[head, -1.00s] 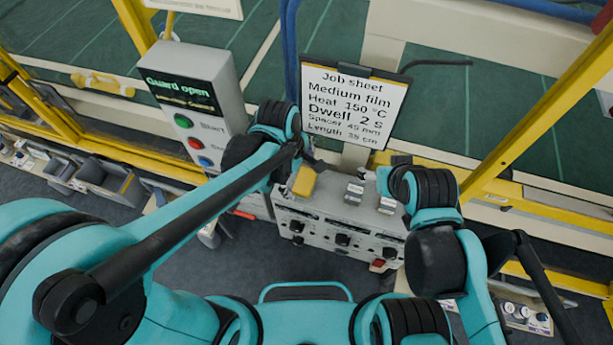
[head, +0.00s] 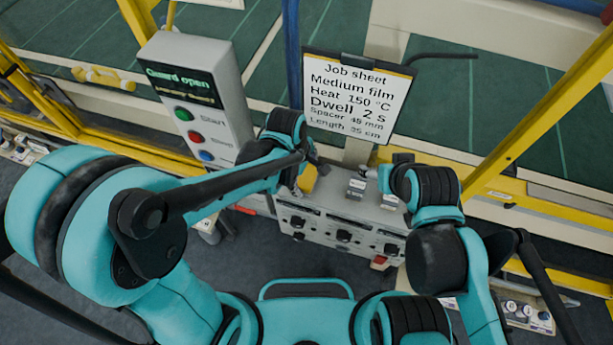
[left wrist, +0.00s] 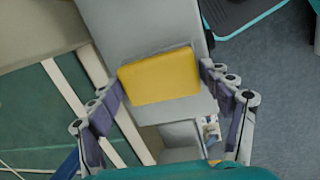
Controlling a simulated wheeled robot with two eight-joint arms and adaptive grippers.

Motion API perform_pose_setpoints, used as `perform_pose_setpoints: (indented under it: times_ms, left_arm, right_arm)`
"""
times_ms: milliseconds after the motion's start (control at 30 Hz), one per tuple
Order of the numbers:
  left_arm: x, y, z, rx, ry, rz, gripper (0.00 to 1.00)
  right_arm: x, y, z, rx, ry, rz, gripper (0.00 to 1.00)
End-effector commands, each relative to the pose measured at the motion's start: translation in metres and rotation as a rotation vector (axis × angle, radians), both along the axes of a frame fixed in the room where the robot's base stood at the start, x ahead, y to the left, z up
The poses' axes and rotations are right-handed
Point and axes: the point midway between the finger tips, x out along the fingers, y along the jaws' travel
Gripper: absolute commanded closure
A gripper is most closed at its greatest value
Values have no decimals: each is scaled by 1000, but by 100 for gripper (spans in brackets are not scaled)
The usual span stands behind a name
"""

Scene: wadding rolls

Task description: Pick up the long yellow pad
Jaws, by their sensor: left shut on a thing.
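The yellow pad (head: 308,179) is at the left end of the grey control box's top in the head view, partly hidden by my left gripper. In the left wrist view it is a plain yellow block (left wrist: 160,77) between the two fingers. My left gripper (left wrist: 163,82) is shut on it, one finger at each short end. In the head view my left gripper (head: 301,176) is mostly covered by its own wrist. I cannot tell whether the pad is clear of the surface. My right gripper (head: 371,172) is small and partly hidden near the box's right part; its opening is unclear.
Two grey blocks (head: 356,188) sit to the right of the pad on the control box (head: 325,227). A job sheet (head: 357,96) stands behind. A button console (head: 195,95) is to the left. Yellow frame bars (head: 540,110) rise at the right.

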Motion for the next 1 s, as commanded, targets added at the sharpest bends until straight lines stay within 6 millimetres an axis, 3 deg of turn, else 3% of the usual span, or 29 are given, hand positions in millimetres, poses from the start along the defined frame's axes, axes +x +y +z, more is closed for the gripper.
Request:
perform_pose_setpoints:
  times_ms: [333, 567, 1000]
  left_arm:
    - [0, 0, 7, 0, 0, 0, 55]
    - [0, 0, 41, 0, 0, 0, 55]
    - [-86, -37, 97, 0, 0, -5, 55]
  right_arm:
    - [0, 0, 2, 0, 0, 0, 33]
    - [0, 0, 10, 0, 0, 0, 33]
    - [0, 0, 26, 0, 0, 0, 33]
